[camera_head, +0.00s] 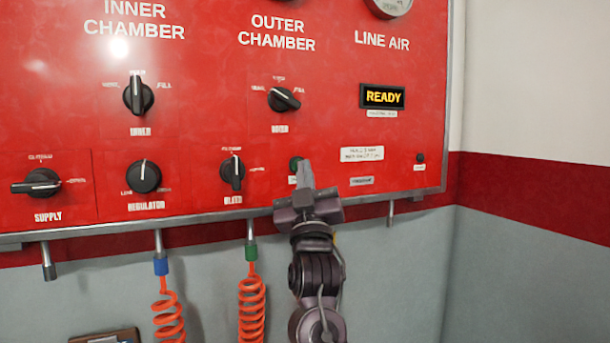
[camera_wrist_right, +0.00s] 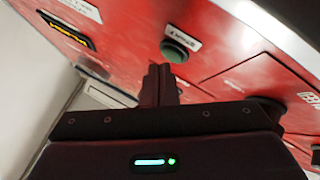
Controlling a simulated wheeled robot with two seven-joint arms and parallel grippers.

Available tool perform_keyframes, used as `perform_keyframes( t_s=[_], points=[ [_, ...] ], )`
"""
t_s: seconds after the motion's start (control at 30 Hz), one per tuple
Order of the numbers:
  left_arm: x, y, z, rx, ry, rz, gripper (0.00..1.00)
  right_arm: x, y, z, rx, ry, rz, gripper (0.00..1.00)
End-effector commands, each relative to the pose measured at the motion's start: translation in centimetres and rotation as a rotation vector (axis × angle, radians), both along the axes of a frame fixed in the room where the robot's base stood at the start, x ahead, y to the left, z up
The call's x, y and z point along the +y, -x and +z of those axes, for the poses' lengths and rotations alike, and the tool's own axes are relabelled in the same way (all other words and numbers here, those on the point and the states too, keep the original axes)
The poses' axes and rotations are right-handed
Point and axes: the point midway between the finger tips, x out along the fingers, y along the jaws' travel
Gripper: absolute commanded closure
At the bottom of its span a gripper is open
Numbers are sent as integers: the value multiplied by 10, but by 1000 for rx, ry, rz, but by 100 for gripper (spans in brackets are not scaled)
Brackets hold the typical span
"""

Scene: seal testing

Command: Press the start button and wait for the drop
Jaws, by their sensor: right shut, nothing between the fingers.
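The start button (camera_head: 295,163) is a small dark green button on the red panel (camera_head: 212,80). It also shows in the right wrist view as a green button (camera_wrist_right: 174,50) beside a white label reading START (camera_wrist_right: 184,36). My right gripper (camera_head: 304,172) is shut and empty, with its fingertips close to the button, just right of and below it in the head view. In the right wrist view the closed fingertips (camera_wrist_right: 158,72) lie just short of the button; whether they touch it I cannot tell. The display (camera_head: 383,96) reads READY in yellow. My left gripper is not in view.
Black knobs stick out near the button: the bleed knob (camera_head: 232,173), the regulator knob (camera_head: 143,177), the supply knob (camera_head: 37,182) and the outer chamber knob (camera_head: 284,99). Orange coiled hoses (camera_head: 251,305) hang below the panel's metal edge. The grey wall at right is clear.

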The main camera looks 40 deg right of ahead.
Motion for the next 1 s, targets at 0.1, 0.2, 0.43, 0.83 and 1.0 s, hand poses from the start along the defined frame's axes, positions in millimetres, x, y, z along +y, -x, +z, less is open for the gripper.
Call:
perform_keyframes(
  t_s=[0.1, 0.2, 0.43, 0.83, 1.0],
  points=[
    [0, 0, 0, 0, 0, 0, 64, 0, 0, 0, 0, 0, 0, 100],
    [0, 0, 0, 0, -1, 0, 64, 0, 0, 0, 0, 0, 0, 100],
    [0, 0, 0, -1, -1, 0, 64, 0, 0, 0, 0, 0, 0, 100],
    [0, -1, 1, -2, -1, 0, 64, -3, -9, 0, 0, 0, 0, 100],
    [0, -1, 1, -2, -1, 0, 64, -3, -9, 0, 0, 0, 0, 100]
  ],
)
